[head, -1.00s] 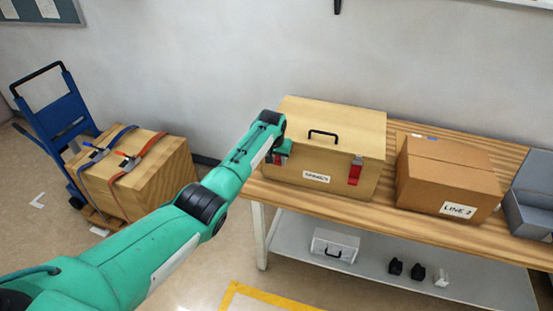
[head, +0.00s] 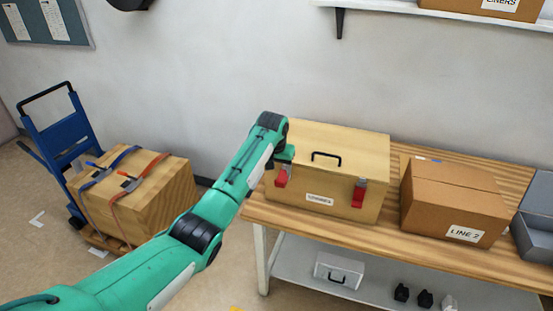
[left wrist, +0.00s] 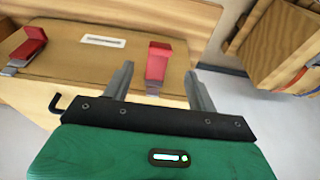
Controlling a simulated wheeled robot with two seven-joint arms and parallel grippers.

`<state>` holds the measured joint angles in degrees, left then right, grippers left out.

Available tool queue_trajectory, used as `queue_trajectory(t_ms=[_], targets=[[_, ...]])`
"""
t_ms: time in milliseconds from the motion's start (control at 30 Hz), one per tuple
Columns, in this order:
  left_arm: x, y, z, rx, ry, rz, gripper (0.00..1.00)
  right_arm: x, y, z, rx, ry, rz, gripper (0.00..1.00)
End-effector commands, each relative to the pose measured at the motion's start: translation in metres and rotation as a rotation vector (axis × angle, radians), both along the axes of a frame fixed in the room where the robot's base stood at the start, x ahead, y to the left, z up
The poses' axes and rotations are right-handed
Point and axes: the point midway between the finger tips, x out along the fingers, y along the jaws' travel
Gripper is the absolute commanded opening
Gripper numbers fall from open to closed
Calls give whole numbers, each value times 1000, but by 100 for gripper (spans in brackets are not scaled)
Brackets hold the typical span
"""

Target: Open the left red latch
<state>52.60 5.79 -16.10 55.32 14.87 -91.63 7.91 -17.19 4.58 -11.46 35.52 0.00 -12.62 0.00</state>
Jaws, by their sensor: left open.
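The wooden case (head: 335,140) stands on the workbench with its lid down and a black handle on top. The left red latch (head: 281,179) is on its front face, partly behind my left gripper (head: 284,160) in the head view. In the left wrist view, the left red latch (left wrist: 158,62) lies between the spread fingertips of my left gripper (left wrist: 158,82), with a visible gap on each side. The gripper is open and holds nothing. The right red latch (head: 359,193) also shows in the left wrist view (left wrist: 28,45). My right gripper is not in view.
A cardboard box (head: 455,195) marked LINE 2 stands right of the case, with a grey bin (head: 535,215) beyond. A strapped wooden crate (head: 135,195) sits on a blue hand truck (head: 55,130) at left. A lower shelf holds a small white case (head: 337,270).

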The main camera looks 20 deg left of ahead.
Motion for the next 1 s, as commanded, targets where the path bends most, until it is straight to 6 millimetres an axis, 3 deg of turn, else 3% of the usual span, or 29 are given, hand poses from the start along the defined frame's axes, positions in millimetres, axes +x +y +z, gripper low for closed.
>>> queue_trajectory(t_ms=[300, 733, 867, 967, 1000], targets=[[-13, 0, 51, -1, -2, -1, 58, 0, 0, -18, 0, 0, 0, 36], [-15, 0, 60, 0, 1, -1, 58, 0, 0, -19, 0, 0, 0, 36], [-17, 1, 40, -1, 8, 1, 58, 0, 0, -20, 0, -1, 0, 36], [-22, 3, -7, -1, 19, 3, 58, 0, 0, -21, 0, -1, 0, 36], [-26, 4, -33, -2, 25, 4, 58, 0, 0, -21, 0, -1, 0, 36]])
